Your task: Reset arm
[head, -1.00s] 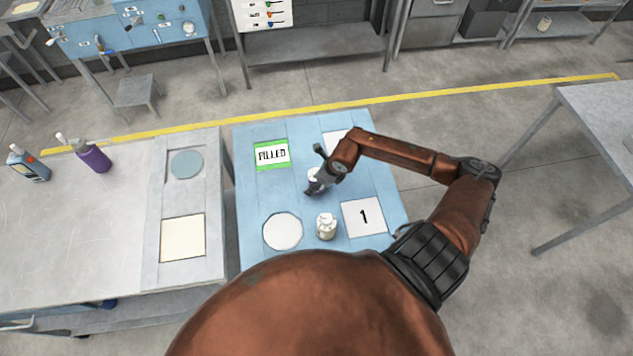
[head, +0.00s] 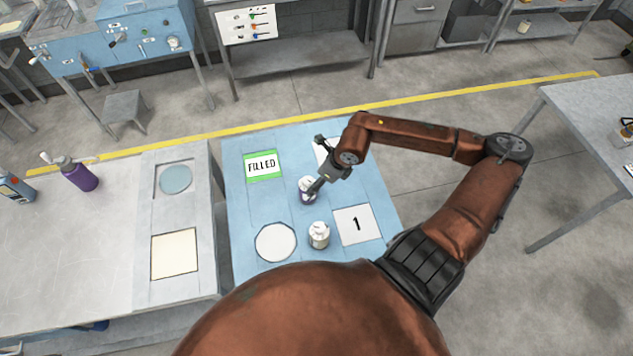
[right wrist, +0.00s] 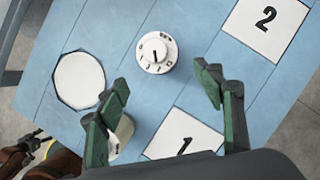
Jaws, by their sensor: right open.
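My right gripper (head: 316,184) is open and empty above the blue table, and its two green fingers (right wrist: 164,82) are spread in the right wrist view. My left gripper is not in view.
The blue table (head: 240,222) bears a green-edged FILLED card (head: 262,167), a white octagon (head: 275,243), card 1 (head: 355,224) and card 2 (right wrist: 265,24). Another table stands right.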

